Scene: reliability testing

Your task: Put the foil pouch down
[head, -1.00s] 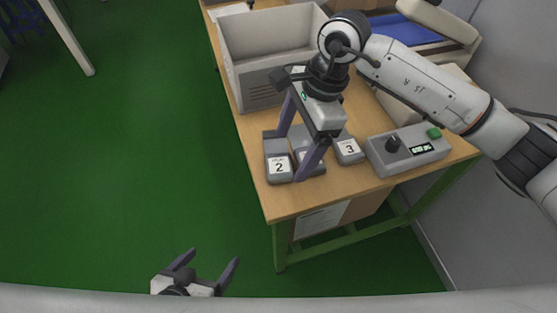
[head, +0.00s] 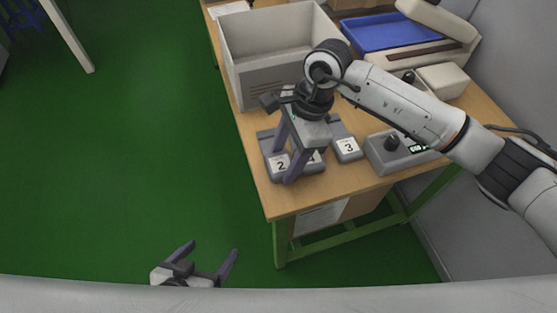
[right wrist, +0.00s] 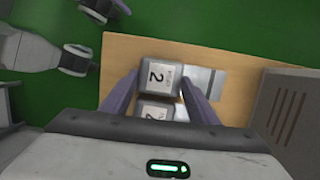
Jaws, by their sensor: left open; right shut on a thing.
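My right gripper (head: 283,166) points down over the numbered grey blocks at the table's near left corner. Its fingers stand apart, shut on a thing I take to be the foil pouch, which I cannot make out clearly. In the right wrist view the fingers (right wrist: 158,78) straddle the block marked 2 (right wrist: 158,76) and a second block (right wrist: 155,111). A flat silvery patch (right wrist: 203,83) lies beside block 2; I cannot tell whether it is pouch or plate. Block 3 (head: 347,149) is to the right. My left gripper (head: 205,258) is open and empty over the floor.
A grey open bin (head: 268,80) stands behind the blocks. A grey control box with a knob (head: 392,145) is on the right, partly behind my right arm. A blue tray (head: 390,33) is at the back. The table's front strip (head: 300,203) is bare.

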